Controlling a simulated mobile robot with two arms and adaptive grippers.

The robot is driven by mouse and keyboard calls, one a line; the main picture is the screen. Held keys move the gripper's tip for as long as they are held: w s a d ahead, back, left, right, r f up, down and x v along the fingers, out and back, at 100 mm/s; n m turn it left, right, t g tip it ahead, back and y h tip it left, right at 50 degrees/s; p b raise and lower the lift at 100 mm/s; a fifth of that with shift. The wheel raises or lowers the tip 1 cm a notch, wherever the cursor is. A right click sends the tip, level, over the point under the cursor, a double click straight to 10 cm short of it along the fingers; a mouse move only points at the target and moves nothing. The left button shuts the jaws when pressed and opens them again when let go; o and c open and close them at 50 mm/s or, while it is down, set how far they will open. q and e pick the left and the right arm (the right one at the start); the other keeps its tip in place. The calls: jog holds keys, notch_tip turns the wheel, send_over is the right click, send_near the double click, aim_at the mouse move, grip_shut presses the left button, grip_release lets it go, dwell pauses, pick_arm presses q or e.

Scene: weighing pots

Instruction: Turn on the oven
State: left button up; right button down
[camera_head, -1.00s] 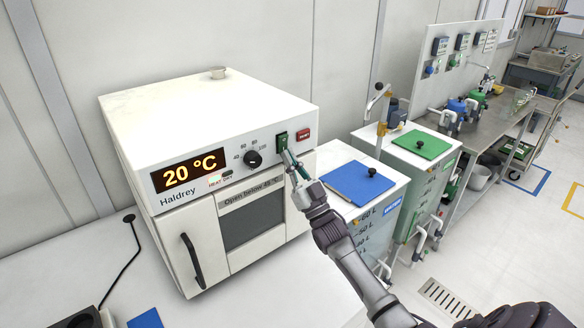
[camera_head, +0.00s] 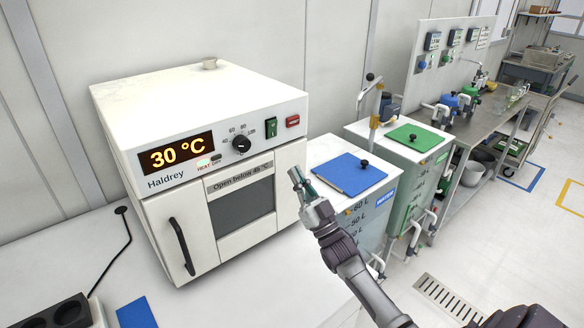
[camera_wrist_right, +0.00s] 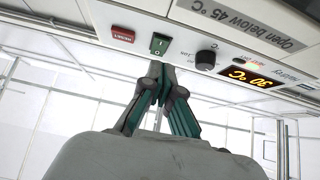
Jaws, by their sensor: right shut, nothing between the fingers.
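The white oven (camera_head: 200,85) stands on the bench at the left in the head view, its door shut. Its display (camera_head: 176,152) reads 30 °C, and the HEAT lamp (camera_head: 203,163) glows. A green rocker switch (camera_head: 271,128) sits between the round dial (camera_head: 241,144) and the red reset button (camera_head: 292,121). The switch also shows in the right wrist view (camera_wrist_right: 159,44), upside down. My right gripper (camera_head: 294,174) is shut and empty, in front of the oven's right side and below the switch, apart from the panel. My left gripper is not in view.
A tank with a blue lid (camera_head: 348,172) and one with a green lid (camera_head: 416,138) stand right of the oven. A black socket block (camera_head: 62,314) and a blue mat (camera_head: 136,313) lie at the front left. The bench before the oven is clear.

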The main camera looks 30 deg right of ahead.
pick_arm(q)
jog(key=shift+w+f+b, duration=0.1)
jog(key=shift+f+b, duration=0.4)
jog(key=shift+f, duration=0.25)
pick_arm(e)
jog(key=v, duration=0.4)
jog(key=shift+f, duration=0.1)
